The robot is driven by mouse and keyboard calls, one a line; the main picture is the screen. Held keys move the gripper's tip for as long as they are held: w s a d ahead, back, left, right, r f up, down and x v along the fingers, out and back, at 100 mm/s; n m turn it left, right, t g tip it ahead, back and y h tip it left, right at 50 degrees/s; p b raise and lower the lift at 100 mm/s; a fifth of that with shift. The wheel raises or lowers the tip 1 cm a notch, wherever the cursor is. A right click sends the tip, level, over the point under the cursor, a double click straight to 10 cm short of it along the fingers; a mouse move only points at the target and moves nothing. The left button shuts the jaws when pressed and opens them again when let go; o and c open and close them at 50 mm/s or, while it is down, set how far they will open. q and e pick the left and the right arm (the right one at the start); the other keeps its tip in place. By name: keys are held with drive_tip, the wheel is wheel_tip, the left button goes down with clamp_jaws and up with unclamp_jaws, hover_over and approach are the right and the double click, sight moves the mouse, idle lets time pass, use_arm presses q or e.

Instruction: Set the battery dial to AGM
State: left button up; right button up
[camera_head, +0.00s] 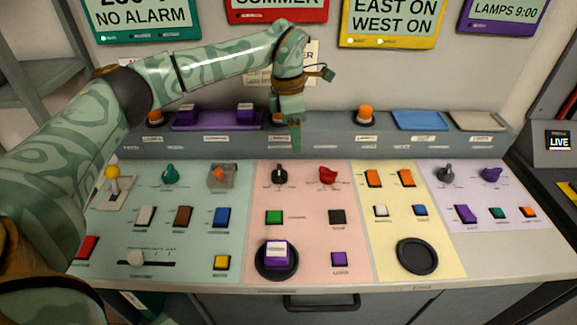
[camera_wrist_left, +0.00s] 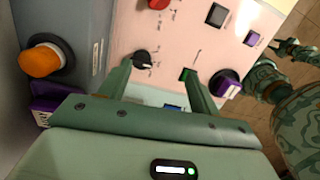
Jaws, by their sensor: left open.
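A black dial (camera_head: 280,175) with a pointer sits at the top left of the pink panel, its printed marks too small to read. The dial also shows in the left wrist view (camera_wrist_left: 142,58), just beyond my fingers. My left gripper (camera_head: 296,149) hangs in the air above the back of the console. It is open and empty, and its fingers (camera_wrist_left: 157,78) point toward the pink panel, apart from the dial.
A red knob (camera_head: 328,175) is just right of the dial, and a green button (camera_head: 274,217) is below it. An orange button (camera_wrist_left: 40,60) stands on the raised back ledge. Air above the panels is clear.

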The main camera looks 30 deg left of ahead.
use_arm(q)
drive_tip(key=n+y, duration=0.1)
approach(280, 169)
wheel_tip(280, 169, down, 9)
drive_tip(key=b, duration=0.4)
drive_tip(key=shift+w+d+f+b, duration=0.15)
drive_tip(key=shift+f+b, duration=0.05)
drive_tip(key=shift+b, duration=0.1)
drive_tip(key=shift+f, duration=0.35)
drive_tip(key=shift+c, duration=0.3)
drive_tip(key=c, duration=0.7)
